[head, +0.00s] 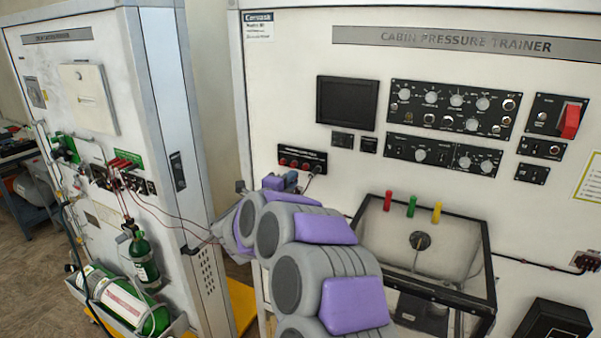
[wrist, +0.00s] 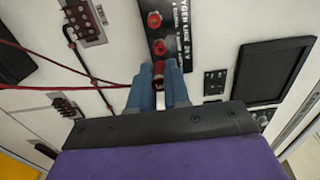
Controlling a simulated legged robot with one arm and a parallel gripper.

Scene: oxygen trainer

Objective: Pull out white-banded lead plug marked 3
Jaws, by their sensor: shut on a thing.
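My gripper (wrist: 159,84) has its blue fingers closed around a red plug (wrist: 158,70) at the black plate (wrist: 180,38) in the wrist view. I cannot tell whether the plug is still seated. Its white band and number are not readable. Two red round fittings (wrist: 154,20) lie in line beyond it on the plate. Thin red leads (wrist: 60,86) run from the left to the fingers. In the head view, my gripper (head: 288,182) is just below the black plate (head: 302,151) with its red row, partly hidden by my arm.
Red plugs (head: 124,162) sit on the left cabinet, with leads hanging across the gap to the right. An open box (head: 478,262) with red, green and yellow handles protrudes right of my arm. A dark screen (head: 347,102) is above right.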

